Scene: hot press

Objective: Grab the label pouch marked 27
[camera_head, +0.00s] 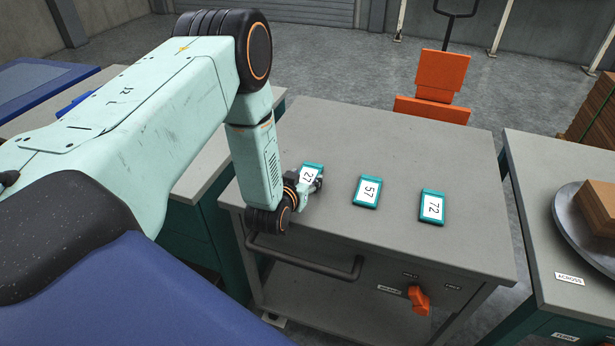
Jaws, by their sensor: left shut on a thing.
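The label pouch marked 27 (309,173) is a small teal pouch with a white label, near the left side of the grey table top (400,150). My left gripper (309,185) is at its near end and shut on it; the gripper and wrist hide part of the pouch. I cannot tell whether the pouch is clear of the table. The pouch marked 57 (367,192) lies to its right, and the pouch marked 72 (432,206) lies further right. My right gripper is not in view.
An orange chair-like object (440,80) stands behind the table. A handle bar (305,262) and an orange switch (418,299) are on the table's front. On the right, a separate counter (540,190) holds a round grey plate (570,235) with a brown block (598,205).

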